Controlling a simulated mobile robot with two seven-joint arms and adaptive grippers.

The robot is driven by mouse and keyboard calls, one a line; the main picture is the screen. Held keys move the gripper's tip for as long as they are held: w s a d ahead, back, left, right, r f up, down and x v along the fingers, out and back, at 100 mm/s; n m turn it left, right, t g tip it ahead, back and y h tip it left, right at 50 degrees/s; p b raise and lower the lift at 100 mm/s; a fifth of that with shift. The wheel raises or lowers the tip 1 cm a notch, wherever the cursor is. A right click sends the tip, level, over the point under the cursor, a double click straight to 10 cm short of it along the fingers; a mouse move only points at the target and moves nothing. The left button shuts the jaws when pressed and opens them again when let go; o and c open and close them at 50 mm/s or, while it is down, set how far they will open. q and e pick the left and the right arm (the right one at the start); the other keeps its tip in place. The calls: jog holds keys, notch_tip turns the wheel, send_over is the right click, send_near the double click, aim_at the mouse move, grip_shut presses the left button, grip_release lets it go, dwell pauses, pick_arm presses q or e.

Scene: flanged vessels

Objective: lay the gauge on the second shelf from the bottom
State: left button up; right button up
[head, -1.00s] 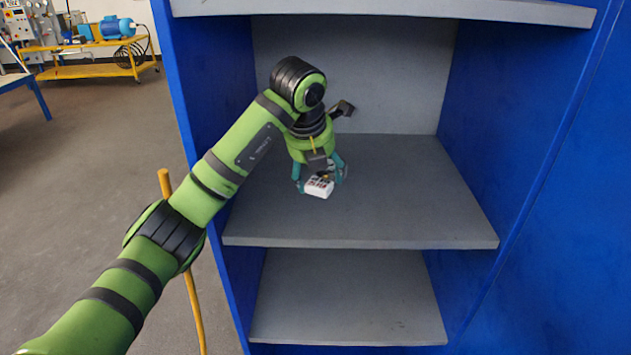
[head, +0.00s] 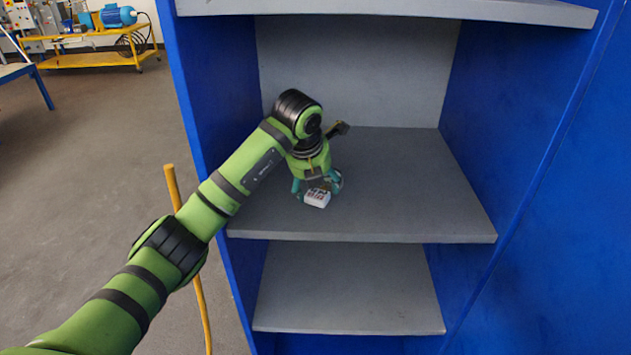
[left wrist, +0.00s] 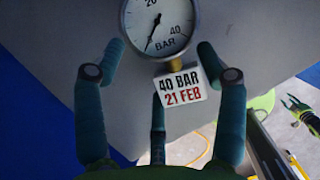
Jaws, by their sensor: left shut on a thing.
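My left gripper (head: 318,189) is shut on the gauge and holds it low over the middle shelf (head: 420,195), the second up of those I see. Whether the gauge touches the shelf I cannot tell. In the left wrist view the gauge (left wrist: 160,24) shows a round white dial reading to 40 bar, between the teal fingers. Its white tag (left wrist: 181,90) reads "40 BAR 21 FEB"; the tag also shows in the head view (head: 317,198). In the head view my gripper mostly hides the gauge. A small green and dark shape in the left wrist view may be my right gripper (left wrist: 300,112).
The blue cabinet (head: 555,150) has side walls close around the shelf. A lower shelf (head: 345,290) is empty, and an upper shelf (head: 400,8) hangs above. The middle shelf is clear right of my gripper. A yellow cart (head: 95,60) stands far left.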

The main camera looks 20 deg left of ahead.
pick_arm(q)
jog(key=shift+f, duration=0.3)
jog(key=o, duration=1.4)
jog(key=shift+r, duration=0.4)
jog(key=b+v, duration=0.1)
jog(key=v, duration=1.1)
jog(key=shift+r, duration=0.2)
